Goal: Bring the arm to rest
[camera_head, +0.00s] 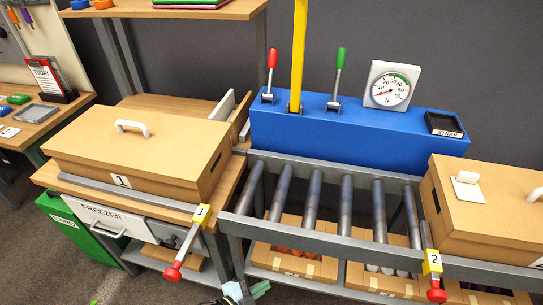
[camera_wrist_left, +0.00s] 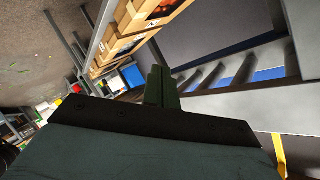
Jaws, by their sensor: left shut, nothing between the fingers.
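My left gripper (camera_head: 260,289) shows only as a small green tip at the bottom edge of the head view, low in front of the roller conveyor. Its two dark green fingers (camera_wrist_left: 163,88) are together in the left wrist view, with nothing between them. The rest of the left arm is mostly out of the head view. My right gripper is not in view.
The roller conveyor (camera_head: 345,195) stands ahead, with cardboard boxes (camera_head: 293,267) on the shelf below. A blue machine (camera_head: 345,135) with levers and a dial is behind it. Lidded boxes (camera_head: 90,150) (camera_head: 500,225) flank it. Red-knobbed stops (camera_head: 185,245) (camera_head: 433,275) jut out in front.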

